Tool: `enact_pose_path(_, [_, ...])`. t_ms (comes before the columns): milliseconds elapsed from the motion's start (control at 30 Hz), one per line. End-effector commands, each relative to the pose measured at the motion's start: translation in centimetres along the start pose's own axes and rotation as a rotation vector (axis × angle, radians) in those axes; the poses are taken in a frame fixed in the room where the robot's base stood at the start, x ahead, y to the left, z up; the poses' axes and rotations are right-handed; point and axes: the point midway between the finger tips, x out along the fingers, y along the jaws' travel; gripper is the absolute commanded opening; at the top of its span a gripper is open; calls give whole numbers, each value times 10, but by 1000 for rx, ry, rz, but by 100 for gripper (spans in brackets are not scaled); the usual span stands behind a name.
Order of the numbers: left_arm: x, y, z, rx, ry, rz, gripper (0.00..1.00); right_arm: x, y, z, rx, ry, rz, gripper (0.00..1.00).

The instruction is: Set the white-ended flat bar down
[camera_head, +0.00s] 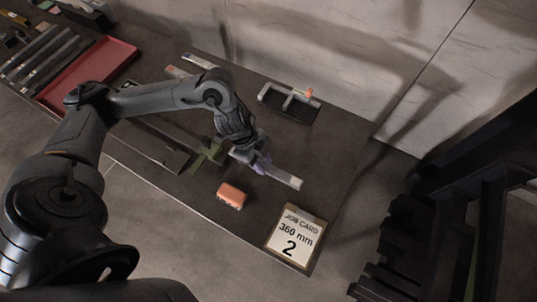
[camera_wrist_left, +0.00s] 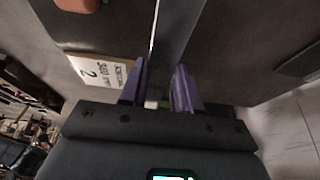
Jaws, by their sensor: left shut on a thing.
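The white-ended flat bar (camera_head: 284,177) is pale grey with a white tip at its right end. My left gripper (camera_head: 262,164) is shut on it, over the dark table's right part. In the left wrist view, the bar (camera_wrist_left: 177,28) runs up from between the purple fingers (camera_wrist_left: 160,85). I cannot tell whether the bar touches the table. The hand and wrist hide part of the bar in the head view. My right gripper is not in view.
An orange block (camera_head: 231,195) and a job card (camera_head: 290,238) reading 360 mm, 2 are near the front edge. A dark fixture (camera_head: 272,99) stands at the back. A red tray (camera_head: 92,70) and several bars are far left. A green piece (camera_head: 207,150) is left of the gripper.

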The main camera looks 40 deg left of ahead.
Motion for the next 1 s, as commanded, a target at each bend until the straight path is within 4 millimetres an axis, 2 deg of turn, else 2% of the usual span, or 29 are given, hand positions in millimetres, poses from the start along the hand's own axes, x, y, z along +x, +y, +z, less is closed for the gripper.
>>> enact_pose_path(33, [5,-11,4,-4,3,-4,0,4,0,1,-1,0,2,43])
enact_pose_path(200, [17,-38,17,-2,4,-4,0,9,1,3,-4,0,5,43])
enact_pose_path(400, [25,-57,27,0,3,-4,0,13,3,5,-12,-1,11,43])
enact_pose_path(667, [30,-62,30,2,3,-2,0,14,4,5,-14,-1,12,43])
enact_pose_path(1000, [62,-62,44,1,2,-2,0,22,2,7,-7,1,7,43])
